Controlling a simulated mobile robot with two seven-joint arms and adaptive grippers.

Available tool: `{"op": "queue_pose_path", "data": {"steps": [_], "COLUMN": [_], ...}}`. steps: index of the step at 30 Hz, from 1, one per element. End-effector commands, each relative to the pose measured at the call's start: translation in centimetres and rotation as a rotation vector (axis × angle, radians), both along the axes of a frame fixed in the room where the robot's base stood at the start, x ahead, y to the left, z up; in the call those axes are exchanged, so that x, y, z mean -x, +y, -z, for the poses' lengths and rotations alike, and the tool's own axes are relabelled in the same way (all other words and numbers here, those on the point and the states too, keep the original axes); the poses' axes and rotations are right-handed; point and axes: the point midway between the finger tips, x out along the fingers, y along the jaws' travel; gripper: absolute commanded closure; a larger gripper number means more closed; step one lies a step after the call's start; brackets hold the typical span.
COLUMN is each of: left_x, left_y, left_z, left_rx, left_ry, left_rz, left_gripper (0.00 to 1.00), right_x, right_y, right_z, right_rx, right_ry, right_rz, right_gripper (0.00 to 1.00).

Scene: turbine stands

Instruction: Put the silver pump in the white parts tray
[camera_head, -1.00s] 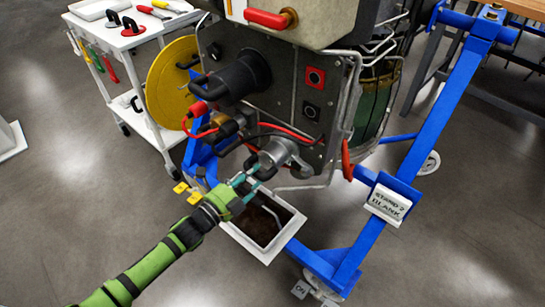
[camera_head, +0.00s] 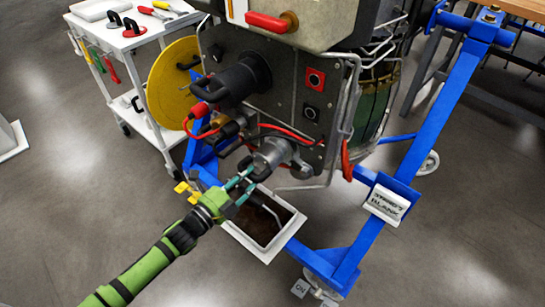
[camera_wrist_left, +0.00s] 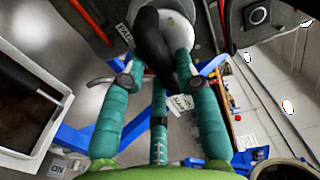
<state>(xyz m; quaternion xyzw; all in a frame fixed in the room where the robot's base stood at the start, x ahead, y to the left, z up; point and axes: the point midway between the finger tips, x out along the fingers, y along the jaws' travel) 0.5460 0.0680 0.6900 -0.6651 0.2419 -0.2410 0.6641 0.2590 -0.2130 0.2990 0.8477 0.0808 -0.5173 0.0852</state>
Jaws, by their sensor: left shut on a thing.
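The silver pump (camera_head: 268,156) is a round grey-silver body with a dark part, low on the front of the turbine's dark panel. It also shows at the top of the left wrist view (camera_wrist_left: 178,26). My left gripper (camera_head: 242,180) has teal fingers and is shut on the pump from below and to the left. In the left wrist view the fingers (camera_wrist_left: 155,75) straddle its black part. Whether the pump touches the panel I cannot tell. The white parts tray (camera_head: 262,256), white-rimmed with a dark inside, is just below the gripper. My right gripper is out of view.
The dark turbine panel (camera_head: 285,95) with red cables and hoses is close behind the gripper. A blue stand frame (camera_head: 350,255) runs to the right of the tray. A white tool cart (camera_head: 140,50) stands at the upper left. Floor is open at the lower left.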

Motion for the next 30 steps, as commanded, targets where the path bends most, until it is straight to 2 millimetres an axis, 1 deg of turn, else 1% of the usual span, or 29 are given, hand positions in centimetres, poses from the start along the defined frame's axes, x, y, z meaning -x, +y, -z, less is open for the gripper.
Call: {"op": "queue_pose_path", "data": {"steps": [1, 6, 17, 30], "left_x": [0.1, 0.7, 0.9, 3.3], "left_y": [0.1, 0.5, 0.7, 2.7], "left_z": [-0.6, -0.6, -0.5, -0.5], "left_rx": [0.006, 0.006, 0.006, 0.005], "left_ry": [-0.009, -0.009, -0.009, -0.008], "left_rz": [0.002, 0.004, 0.003, 0.002], "left_gripper": [1.00, 1.00, 1.00, 1.00], "right_x": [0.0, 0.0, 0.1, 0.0], "right_y": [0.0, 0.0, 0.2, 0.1], "right_z": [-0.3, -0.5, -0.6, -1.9], "right_rx": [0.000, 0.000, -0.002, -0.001], "right_ry": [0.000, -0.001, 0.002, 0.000], "right_rz": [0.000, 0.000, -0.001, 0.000], "right_gripper": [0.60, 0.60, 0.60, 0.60]}}
